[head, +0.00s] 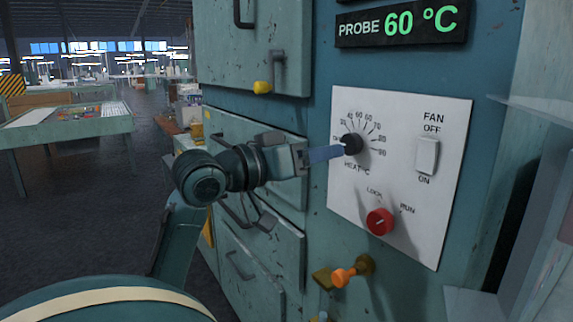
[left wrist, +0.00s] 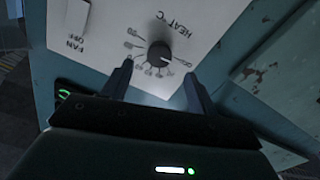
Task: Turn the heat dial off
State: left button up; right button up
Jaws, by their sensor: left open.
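The heat dial (head: 352,144) is a small dark round knob on a white panel (head: 450,190), ringed by a printed temperature scale. In the left wrist view the dial (left wrist: 160,55) shows a pale pointer mark, but its exact setting is too small to read. My left gripper (head: 338,152) is at the dial's left side in the head view. In the left wrist view its open fingers (left wrist: 158,72) stand apart, with the dial between and slightly beyond their tips. I cannot tell whether either finger touches it. My right gripper is not in view.
A white fan switch (head: 427,156) is right of the dial. A red lock/run knob (head: 380,221) sits below it. An orange-handled valve (head: 343,276) sticks out lower down. Drawers with handles (head: 240,270) are on the left. A display (head: 402,25) above reads PROBE 60 °C.

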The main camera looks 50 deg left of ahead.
pick_arm(q)
jog(key=s+b, duration=0.2)
jog(key=s, duration=0.4)
jog(key=shift+a+b, duration=0.25)
jog(key=shift+b, duration=0.05)
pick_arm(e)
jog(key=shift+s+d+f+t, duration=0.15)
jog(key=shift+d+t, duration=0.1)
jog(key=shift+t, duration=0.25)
